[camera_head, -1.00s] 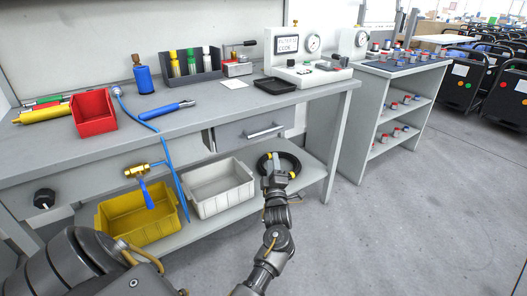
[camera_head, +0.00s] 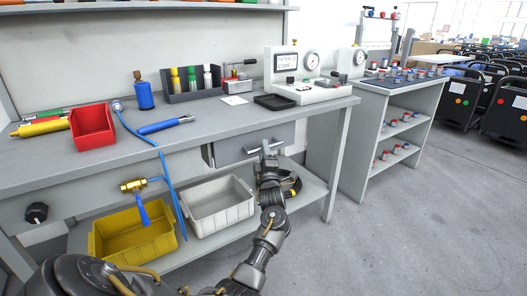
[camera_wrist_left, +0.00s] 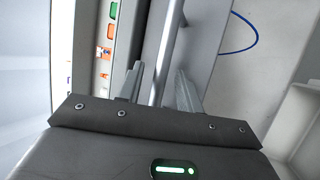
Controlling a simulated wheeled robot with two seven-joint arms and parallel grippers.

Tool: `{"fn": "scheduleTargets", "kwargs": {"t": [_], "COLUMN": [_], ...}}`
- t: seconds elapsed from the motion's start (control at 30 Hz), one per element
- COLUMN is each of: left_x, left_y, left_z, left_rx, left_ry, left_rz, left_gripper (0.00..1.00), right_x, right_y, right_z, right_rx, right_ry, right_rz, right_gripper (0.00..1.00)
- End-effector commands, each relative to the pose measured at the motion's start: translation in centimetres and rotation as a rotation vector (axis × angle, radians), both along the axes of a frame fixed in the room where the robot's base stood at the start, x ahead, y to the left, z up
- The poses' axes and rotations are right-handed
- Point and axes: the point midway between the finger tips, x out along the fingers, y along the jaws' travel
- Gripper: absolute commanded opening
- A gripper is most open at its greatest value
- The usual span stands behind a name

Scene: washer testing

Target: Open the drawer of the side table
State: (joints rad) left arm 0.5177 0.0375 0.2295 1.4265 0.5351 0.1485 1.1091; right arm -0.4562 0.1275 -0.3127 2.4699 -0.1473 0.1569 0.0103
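In the left wrist view, the two fingers of my left gripper (camera_wrist_left: 158,82) are apart. The handle (camera_wrist_left: 169,50) runs between them, and the fingers do not look closed on it. I cannot tell how deep the bar sits between them. My right gripper is not in view.
A grey bin (camera_head: 219,207) and a yellow bin (camera_head: 133,238) stand on the lower shelf. A blue hose (camera_head: 166,178) hangs left of the drawer. A shelf unit (camera_head: 372,135) stands right.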

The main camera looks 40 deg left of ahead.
Motion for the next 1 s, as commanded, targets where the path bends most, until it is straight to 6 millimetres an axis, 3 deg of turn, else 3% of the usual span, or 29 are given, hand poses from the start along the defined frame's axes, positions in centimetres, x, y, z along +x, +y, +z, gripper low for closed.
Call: {"fn": "scheduleTargets", "kwargs": {"t": [0.4, 0.7, 1.0], "left_x": [0.63, 0.62, 0.58], "left_y": [0.73, 0.71, 0.73], "left_z": [0.42, 0.39, 0.36], "left_rx": [0.0, 0.0, 0.0], "left_ry": [0.001, 0.001, 0.001], "left_rz": [0.001, 0.001, 0.001], "left_gripper": [0.36, 0.0, 0.0], "right_x": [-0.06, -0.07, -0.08], "right_y": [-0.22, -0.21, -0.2], "right_z": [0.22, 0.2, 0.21], "right_rx": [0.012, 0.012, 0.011], "right_ry": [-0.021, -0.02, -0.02], "right_rz": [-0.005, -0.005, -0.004], "right_gripper": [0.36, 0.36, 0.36]}}
